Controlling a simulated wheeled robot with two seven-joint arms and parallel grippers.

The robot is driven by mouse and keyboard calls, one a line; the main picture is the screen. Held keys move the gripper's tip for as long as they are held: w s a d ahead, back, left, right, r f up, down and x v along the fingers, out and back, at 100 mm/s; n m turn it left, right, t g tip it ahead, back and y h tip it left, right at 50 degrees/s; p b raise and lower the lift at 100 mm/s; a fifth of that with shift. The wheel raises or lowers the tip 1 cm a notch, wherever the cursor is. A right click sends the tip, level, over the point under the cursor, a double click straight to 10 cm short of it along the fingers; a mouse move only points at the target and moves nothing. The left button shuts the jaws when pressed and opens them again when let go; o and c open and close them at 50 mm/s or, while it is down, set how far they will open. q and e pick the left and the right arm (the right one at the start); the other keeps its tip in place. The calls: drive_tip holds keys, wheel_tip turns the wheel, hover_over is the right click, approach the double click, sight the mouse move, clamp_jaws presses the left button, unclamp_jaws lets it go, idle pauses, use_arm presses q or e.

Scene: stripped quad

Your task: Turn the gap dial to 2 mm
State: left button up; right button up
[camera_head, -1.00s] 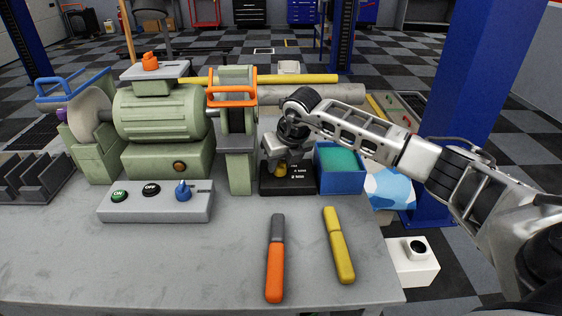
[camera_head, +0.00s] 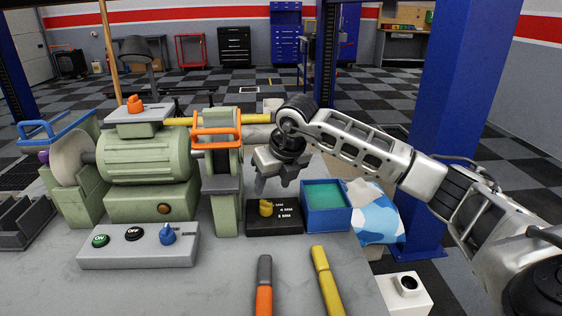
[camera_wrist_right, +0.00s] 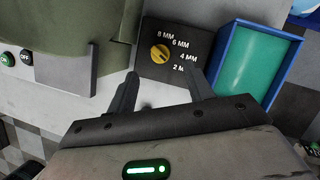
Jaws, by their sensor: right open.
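The gap dial is a small yellow knob (camera_head: 266,208) on a black plate (camera_head: 288,228) with white mm labels, right of the grinder. In the right wrist view the yellow knob (camera_wrist_right: 159,54) sits beside labels reading 8, 6, 4 and 2 mm; the 2 mm label is partly cut off by a finger. I cannot tell for sure which label the knob points to. My right gripper (camera_head: 272,185) is open and empty, above the plate and apart from the knob. Its two fingers (camera_wrist_right: 160,92) show in the right wrist view. My left gripper is not in view.
The green grinder (camera_head: 150,165) stands left of the dial, with an orange-handled part (camera_head: 217,135) close by. A blue tray (camera_head: 326,222) sits right of the plate. A grey switch box (camera_head: 140,250) and orange and yellow tools (camera_head: 327,280) lie in front.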

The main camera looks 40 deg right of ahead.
drive_tip(key=v, duration=0.8)
drive_tip(key=shift+s, duration=0.15)
